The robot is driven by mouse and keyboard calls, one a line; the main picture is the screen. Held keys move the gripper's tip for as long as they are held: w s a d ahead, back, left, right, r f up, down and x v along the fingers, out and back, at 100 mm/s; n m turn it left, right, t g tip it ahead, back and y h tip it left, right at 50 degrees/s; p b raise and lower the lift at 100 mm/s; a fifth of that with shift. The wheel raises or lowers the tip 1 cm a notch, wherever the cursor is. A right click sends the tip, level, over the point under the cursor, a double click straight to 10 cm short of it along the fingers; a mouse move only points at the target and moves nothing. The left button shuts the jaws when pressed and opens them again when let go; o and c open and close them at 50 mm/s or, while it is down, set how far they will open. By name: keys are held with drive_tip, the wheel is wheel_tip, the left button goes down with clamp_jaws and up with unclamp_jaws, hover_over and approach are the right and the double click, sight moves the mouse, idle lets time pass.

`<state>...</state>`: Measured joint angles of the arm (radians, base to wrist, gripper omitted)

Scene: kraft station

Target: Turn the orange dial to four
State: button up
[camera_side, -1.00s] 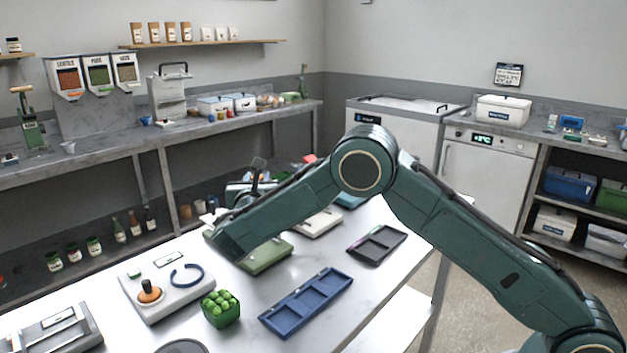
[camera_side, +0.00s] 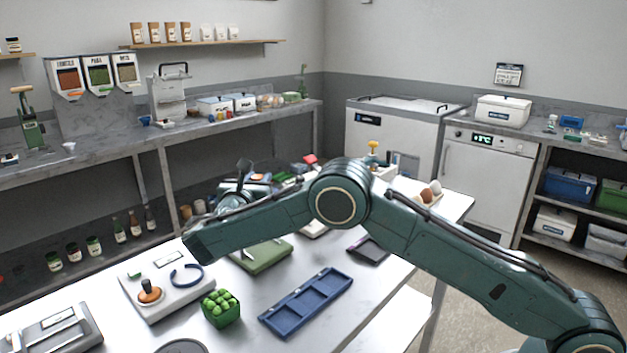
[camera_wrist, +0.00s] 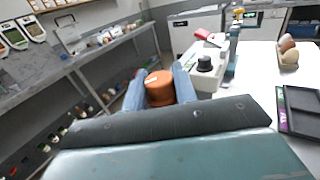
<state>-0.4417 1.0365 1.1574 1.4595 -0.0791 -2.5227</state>
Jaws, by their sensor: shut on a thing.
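The orange dial (camera_wrist: 160,90) shows in the wrist view as a short round knob with a small pale mark near its top. My gripper (camera_wrist: 159,84) has one blue-grey finger on each side of it and is shut on it. The dial's base and any numbers around it are hidden behind my wrist, so I cannot read its setting. In the side view my gripper is mostly hidden behind my arm, among items at the far side of the table.
A black knob (camera_wrist: 204,63) on a white box stands just right of the dial. An egg tray (camera_wrist: 288,66) and a dark tray (camera_wrist: 300,110) lie further right. A blue divided tray (camera_side: 306,302), green crate (camera_side: 221,309) and joystick box (camera_side: 168,288) occupy the table's near part.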

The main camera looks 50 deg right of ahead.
drive_tip(key=o, duration=1)
drive_tip(key=shift+c, duration=0.2)
drive_tip(key=shift+n+t+y, duration=1.1)
drive_tip(key=shift+n+t, duration=0.1)
drive_tip(key=shift+t, duration=0.3)
drive_tip(key=shift+d+n+t+y, duration=0.1)
drive_tip(key=shift+n+t+y, duration=1.6)
drive_tip(key=shift+y, duration=0.6)
drive_tip(key=shift+s+a+n+y, duration=0.2)
drive_tip(key=shift+a+n+y, duration=0.05)
drive_tip(key=shift+n+y, duration=0.05)
drive_tip(key=s+a+m+g+h, duration=0.1)
drive_tip(key=s+a+h, duration=0.1)
drive_tip(key=s+a, duration=0.5)
drive_tip(key=shift+s+m, duration=0.3)
drive_tip(key=shift+s, duration=1.8)
drive_tip(key=shift+a, duration=0.1)
